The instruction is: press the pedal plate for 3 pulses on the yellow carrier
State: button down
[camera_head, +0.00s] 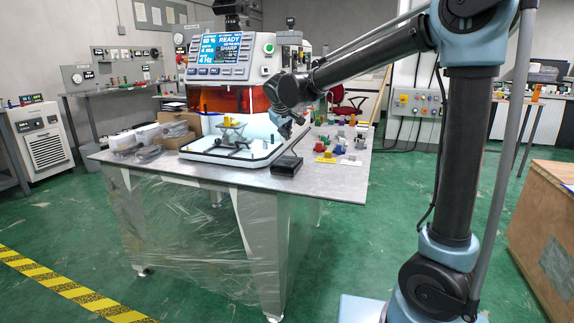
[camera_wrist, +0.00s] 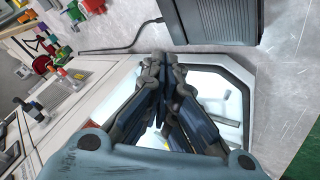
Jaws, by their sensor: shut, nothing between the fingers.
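The pedal plate (camera_head: 287,165) is a dark, flat box on the table to the right of the lit work tray. In the wrist view the pedal plate (camera_wrist: 213,22) fills the top, with a black cable running left from it. My gripper (camera_head: 298,121) hangs above the tray's right side, up and clear of the pedal. In the wrist view my gripper (camera_wrist: 160,60) has its fingers together and empty, with the tips just below the pedal in the picture. A small yellow piece (camera_head: 228,122) sits on a stand in the tray; I cannot tell whether it is the carrier.
The machine (camera_head: 232,57) has a screen reading READY. The tray (camera_head: 265,160) has a raised black rim. Several coloured pieces and a yellow flat piece (camera_head: 325,158) stand right of the pedal. Boxes (camera_head: 178,127) and bagged items are at left. The table's front right corner is bare.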

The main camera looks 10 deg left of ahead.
aim_at(284, 161)
jog(key=shift+s+f, duration=0.2)
jog(key=shift+f, duration=1.65)
jog(key=shift+s+f, duration=0.2)
jog(key=shift+f, duration=1.6)
jog(key=shift+s+f, duration=0.2)
jog(key=shift+f, duration=0.75)
jog(key=shift+r, duration=0.1)
jog(key=shift+w+r, duration=0.15)
jog(key=shift+r, duration=0.8)
jog(key=shift+w+r, duration=0.15)
jog(key=shift+r, duration=1.1)
jog(key=shift+w+r, duration=0.1)
jog(key=shift+r, duration=1.15)
